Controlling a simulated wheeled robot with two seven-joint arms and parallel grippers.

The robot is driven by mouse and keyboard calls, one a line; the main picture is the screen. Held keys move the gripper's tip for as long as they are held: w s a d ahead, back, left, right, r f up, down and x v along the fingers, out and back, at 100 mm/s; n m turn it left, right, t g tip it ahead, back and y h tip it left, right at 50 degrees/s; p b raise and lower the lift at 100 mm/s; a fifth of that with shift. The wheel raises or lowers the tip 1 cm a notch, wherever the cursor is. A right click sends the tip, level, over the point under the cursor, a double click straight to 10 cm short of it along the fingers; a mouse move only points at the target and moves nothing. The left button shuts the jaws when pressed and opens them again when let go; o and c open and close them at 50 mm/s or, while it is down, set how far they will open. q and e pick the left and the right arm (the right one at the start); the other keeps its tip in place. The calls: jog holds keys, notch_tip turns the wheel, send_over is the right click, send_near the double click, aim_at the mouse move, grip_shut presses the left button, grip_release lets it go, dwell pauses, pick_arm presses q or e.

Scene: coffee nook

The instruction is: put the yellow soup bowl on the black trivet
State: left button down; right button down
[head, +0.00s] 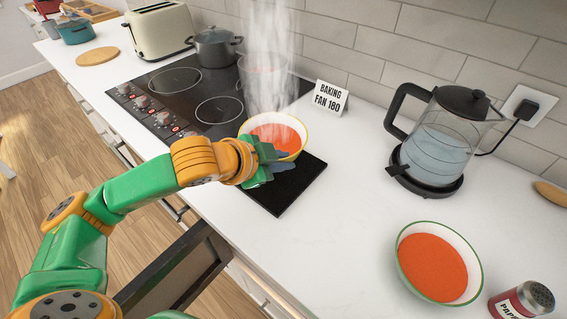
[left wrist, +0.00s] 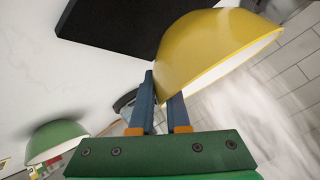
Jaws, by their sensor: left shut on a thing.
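The yellow soup bowl (head: 275,130) holds orange-red soup, and its yellow outside fills the upper right of the left wrist view (left wrist: 205,45). My left gripper (head: 277,163) is shut on the bowl's near side; its blue fingers meet the bowl in the left wrist view (left wrist: 164,90). The black trivet (head: 292,190) lies flat on the counter, partly hidden behind the bowl and gripper; it also shows in the left wrist view (left wrist: 125,25). The bowl overlaps the trivet's far left part in the head view. I cannot tell whether they touch. My right gripper is out of view.
The black cooktop (head: 185,85) with a steaming pot (head: 262,78) is left of and behind the bowl. A sign (head: 331,98) and a kettle (head: 438,140) stand toward the wall. A green-rimmed soup bowl (head: 435,265) and shaker (head: 520,300) stand front right. Counter between is clear.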

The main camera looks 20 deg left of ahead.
pick_arm(q)
jog(key=f, duration=0.2)
jog(key=w+f, duration=0.1)
jog(key=f, duration=0.1)
jog(key=shift+a, duration=0.1)
jog(key=shift+f, duration=0.1)
jog(key=c, duration=0.9)
grip_release()
jog(key=shift+f, duration=0.1)
jog(key=shift+o, duration=0.2)
jog(key=shift+s, duration=0.1)
